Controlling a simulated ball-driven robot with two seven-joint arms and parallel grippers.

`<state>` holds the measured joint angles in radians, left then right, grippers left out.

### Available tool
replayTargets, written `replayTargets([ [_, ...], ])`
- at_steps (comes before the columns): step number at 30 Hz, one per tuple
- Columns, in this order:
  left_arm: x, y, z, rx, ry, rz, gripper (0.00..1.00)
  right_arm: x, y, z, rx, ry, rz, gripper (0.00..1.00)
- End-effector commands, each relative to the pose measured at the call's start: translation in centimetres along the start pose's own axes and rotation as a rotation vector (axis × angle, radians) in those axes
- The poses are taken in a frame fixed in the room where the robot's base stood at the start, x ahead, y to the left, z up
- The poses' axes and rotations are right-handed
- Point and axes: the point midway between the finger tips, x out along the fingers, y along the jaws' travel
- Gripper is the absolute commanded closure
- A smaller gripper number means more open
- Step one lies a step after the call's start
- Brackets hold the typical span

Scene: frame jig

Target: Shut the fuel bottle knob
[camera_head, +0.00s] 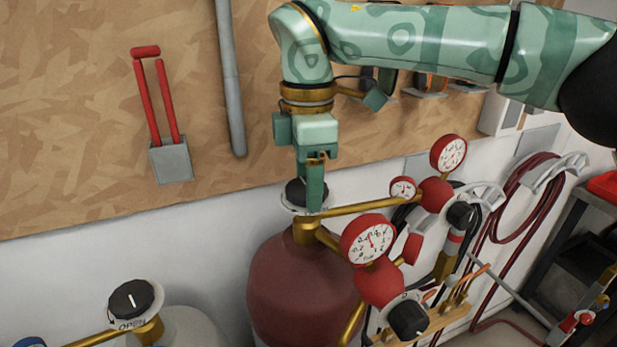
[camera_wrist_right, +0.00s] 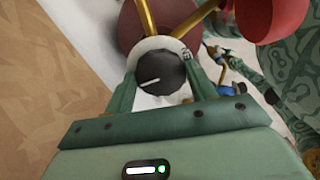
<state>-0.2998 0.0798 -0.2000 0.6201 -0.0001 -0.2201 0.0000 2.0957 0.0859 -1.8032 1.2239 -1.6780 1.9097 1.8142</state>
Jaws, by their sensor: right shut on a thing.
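The fuel bottle (camera_head: 300,285) is dark red and stands below the board in the head view. Its black round knob (camera_head: 294,193) sits on a pale dial plate on top of the brass valve. My right gripper (camera_head: 314,198) points down from above and is shut on the knob, its fingers hiding part of it. In the right wrist view the knob (camera_wrist_right: 160,80) shows between the two green fingers, with a white line pointing left and slightly down. The lettering on its plate is mostly hidden. My left gripper is in neither view.
Red-rimmed gauges (camera_head: 368,240) and brass pipes stand close to the right of the bottle. A second bottle with a black knob (camera_head: 131,300) marked OPEN is at lower left. Another black knob (camera_head: 408,318) is at lower right. A wooden board (camera_head: 80,120) backs the arm.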

Motion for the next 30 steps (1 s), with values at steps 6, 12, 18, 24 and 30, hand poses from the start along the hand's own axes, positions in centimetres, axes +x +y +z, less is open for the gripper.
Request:
replayTargets([
  [6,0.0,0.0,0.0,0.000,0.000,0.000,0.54,-0.3,0.1,0.0,0.006,0.003,0.008,0.67],
  [12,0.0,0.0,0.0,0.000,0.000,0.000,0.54,-0.3,0.1,0.0,0.005,0.002,0.007,0.28],
  [18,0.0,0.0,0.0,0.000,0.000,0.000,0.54,-0.2,0.1,0.0,0.004,0.001,0.003,0.23],
  [24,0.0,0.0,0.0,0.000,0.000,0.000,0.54,-0.1,0.0,0.0,0.003,0.000,0.002,0.23],
  [30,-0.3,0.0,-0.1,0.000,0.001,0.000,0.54,-2.0,0.1,0.0,0.004,-0.001,0.005,0.23],
])
